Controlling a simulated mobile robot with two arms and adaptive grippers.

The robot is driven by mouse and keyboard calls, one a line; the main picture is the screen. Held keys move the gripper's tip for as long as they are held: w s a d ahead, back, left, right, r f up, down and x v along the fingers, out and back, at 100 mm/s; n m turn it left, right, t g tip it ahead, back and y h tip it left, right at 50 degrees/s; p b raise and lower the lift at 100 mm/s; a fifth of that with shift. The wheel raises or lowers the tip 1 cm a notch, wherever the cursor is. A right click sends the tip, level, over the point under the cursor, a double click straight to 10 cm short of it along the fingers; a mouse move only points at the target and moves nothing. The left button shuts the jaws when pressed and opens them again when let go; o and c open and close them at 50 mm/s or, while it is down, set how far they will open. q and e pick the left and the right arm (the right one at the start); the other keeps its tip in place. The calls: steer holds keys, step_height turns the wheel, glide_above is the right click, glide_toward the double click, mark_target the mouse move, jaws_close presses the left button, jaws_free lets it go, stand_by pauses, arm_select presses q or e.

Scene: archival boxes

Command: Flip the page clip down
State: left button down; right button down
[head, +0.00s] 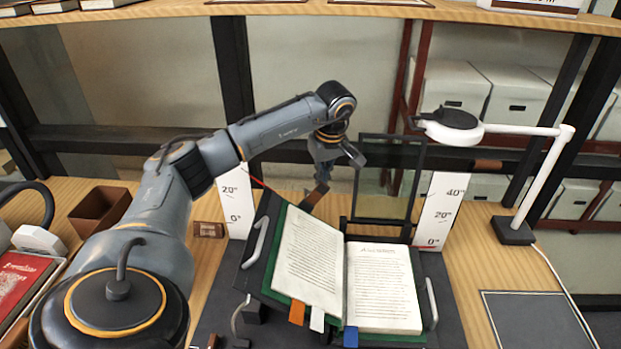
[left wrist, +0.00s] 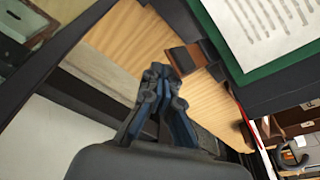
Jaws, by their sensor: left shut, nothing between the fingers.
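An open book (head: 310,262) with a green cover lies on a dark cradle, its left page tilted up. A brown flap (head: 313,197) stands up at the top edge of the left page; it looks like the page clip. In the left wrist view the brown flap (left wrist: 187,57) sits just beyond the fingertips, on a dark arm beside the green cover. My left gripper (head: 322,184) points down behind the top of the book, close to the flap. Its fingers (left wrist: 160,72) are shut and empty. I cannot tell whether they touch the flap. My right gripper is out of view.
White scale boards (head: 238,203) and (head: 439,212) stand either side of the cradle. A glass pane (head: 385,180) stands behind the book. A white lamp (head: 540,165) is at right, a brown open box (head: 100,208) at left. Bare wood shows at right.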

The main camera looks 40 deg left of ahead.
mark_target(321, 194)
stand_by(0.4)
arm_select(q)
steer(key=shift+s+d, duration=0.1)
steer(key=shift+s+d+f, duration=0.15)
steer(key=shift+s+d, duration=0.7)
steer(key=shift+s, duration=0.15)
steer(key=shift+s+d+f, duration=0.1)
steer(key=shift+s+d, duration=0.7)
steer(key=shift+s, duration=0.2)
steer(key=r+p, duration=0.2)
steer(key=r, duration=0.1)
steer(key=w+a+r+p, duration=0.1)
steer(key=r+p, duration=0.2)
steer(key=w+a+r+p, duration=0.1)
steer(key=r+p, duration=0.2)
steer(key=r, duration=0.1)
steer(key=shift+w, duration=0.15)
steer(key=shift+d+f, duration=0.1)
